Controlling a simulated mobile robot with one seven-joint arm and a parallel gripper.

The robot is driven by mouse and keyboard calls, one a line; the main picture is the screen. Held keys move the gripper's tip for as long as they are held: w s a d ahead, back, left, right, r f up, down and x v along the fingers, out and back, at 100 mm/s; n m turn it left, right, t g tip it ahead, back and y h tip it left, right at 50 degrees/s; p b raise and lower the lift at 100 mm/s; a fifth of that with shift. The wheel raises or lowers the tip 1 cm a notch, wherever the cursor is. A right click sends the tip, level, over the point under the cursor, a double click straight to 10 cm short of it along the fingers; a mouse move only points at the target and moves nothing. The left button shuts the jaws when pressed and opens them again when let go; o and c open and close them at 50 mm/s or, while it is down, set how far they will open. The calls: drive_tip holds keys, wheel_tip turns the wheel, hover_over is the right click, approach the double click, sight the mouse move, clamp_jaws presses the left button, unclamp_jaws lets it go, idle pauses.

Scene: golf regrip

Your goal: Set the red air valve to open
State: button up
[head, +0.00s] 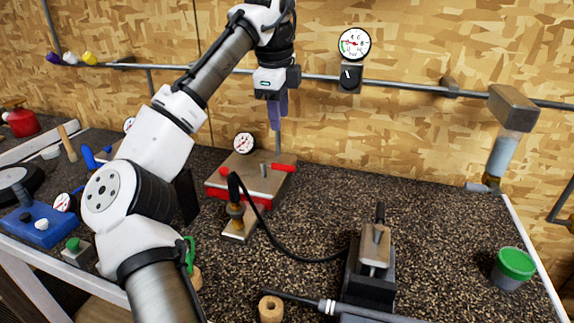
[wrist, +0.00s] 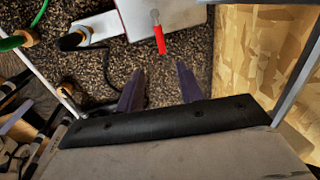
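The red air valve (head: 283,167) is a short red lever on a metal pivot, on top of a metal-topped box with red sides (head: 252,184). In the head view the lever points right, toward the box's edge. In the wrist view the red lever (wrist: 161,40) points toward my gripper (wrist: 162,82). My two purple fingers are spread apart with nothing between them, and the lever tip lies just beyond them. In the head view my gripper (head: 278,112) hangs fingers-down above the back of the box, apart from the lever. No valve markings are readable.
A gauge (head: 244,142) stands at the box's back left. A black hose (head: 290,252) curves in front. A vise (head: 375,250) and green-lidded cup (head: 514,266) stand right. The back right bench is clear.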

sight(284, 167)
drive_tip(key=w+f, duration=0.1)
drive_tip(key=f, duration=0.8)
drive_tip(key=w+d+f, duration=0.1)
drive_tip(key=f, duration=0.3)
drive_tip(key=shift+w+f, duration=0.2)
drive_tip(key=shift+w, duration=0.1)
clamp_jaws()
